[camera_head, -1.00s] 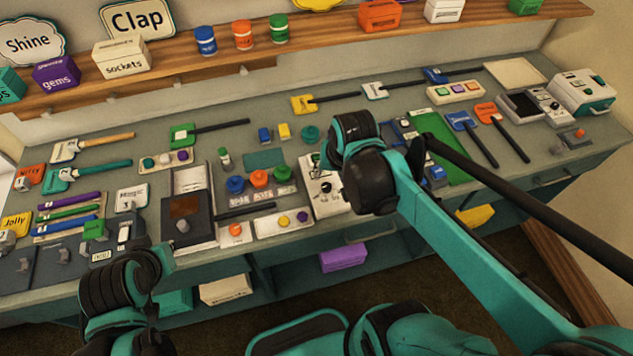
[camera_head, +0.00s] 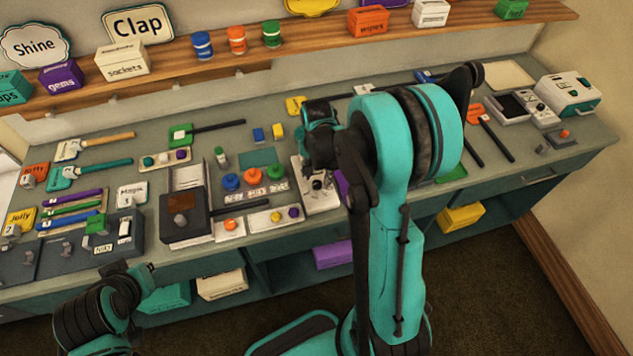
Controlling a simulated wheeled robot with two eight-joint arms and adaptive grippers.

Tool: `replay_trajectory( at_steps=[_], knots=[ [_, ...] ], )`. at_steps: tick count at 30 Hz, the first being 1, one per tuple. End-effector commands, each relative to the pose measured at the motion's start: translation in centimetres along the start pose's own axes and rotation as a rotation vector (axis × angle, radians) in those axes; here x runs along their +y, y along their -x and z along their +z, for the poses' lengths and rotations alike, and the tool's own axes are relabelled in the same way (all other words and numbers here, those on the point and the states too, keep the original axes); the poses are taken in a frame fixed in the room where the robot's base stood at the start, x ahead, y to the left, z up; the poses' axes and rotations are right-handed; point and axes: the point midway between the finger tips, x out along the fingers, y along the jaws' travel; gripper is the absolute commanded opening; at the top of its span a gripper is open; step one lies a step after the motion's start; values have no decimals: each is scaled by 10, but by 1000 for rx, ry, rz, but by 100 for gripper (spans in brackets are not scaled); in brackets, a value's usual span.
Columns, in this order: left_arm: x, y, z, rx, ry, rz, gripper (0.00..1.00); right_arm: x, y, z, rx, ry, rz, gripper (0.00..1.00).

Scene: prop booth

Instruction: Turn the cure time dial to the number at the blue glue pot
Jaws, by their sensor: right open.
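The blue glue pot (camera_head: 230,182) stands mid-bench, left of an orange pot (camera_head: 252,175) and a green pot (camera_head: 275,173). Small number cards (camera_head: 254,194) lie in front of them; their figures are too small to read surely. Right of the pots is a white panel (camera_head: 321,204) with a dark knob, seemingly the dial; its marks are unreadable. My right gripper (camera_head: 315,176) is open, pointing down over this panel and hiding its back part. I cannot tell whether it touches the knob. My left arm is at the lower left, off the bench, with its jaws unclear.
A dark box with a brown screen (camera_head: 184,203) stands left of the panel. A strip with coloured buttons (camera_head: 270,220) lies in front of the pots. Tools and small boxes crowd the bench. A shelf (camera_head: 200,67) runs behind.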

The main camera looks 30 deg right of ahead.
Motion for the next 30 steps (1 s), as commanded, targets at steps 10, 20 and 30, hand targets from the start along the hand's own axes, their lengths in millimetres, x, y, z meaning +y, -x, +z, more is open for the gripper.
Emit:
replay_trajectory(
  at_steps=[10,20,30],
  knots=[
    [0,-4,3,0,0,0,0,0,-20,0,0,1,0,46],
    [0,-4,3,0,0,0,0,0,-19,0,0,1,0,0],
    [0,-5,4,0,0,0,0,0,-19,0,1,31,-1,0]
  ],
)
